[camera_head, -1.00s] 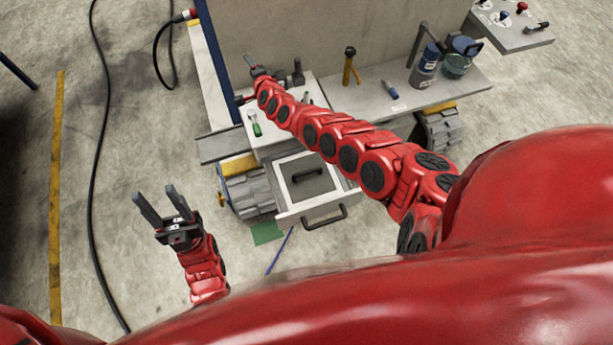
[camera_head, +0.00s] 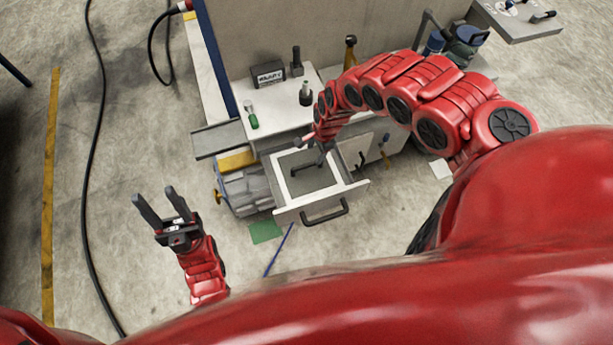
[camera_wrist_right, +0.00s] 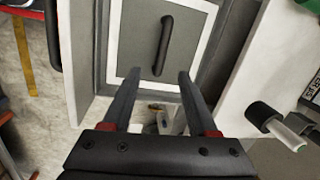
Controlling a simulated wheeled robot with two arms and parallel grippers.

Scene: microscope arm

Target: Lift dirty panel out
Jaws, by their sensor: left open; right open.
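The grey panel (camera_head: 318,182) lies flat in the white frame of the pulled-out drawer (camera_head: 352,186), with a dark bar handle (camera_head: 304,168) partly hidden by my right gripper. In the right wrist view the panel (camera_wrist_right: 133,50) fills the top middle with its black handle (camera_wrist_right: 164,46) upright in the picture. My right gripper (camera_head: 314,152) is open and empty above the drawer. My left gripper (camera_head: 155,204) is open and empty, well left of the drawer.
The drawer's front handle (camera_head: 325,213) sticks out. A green sheet (camera_head: 265,232) and blue rod (camera_head: 279,250) lie on the floor.

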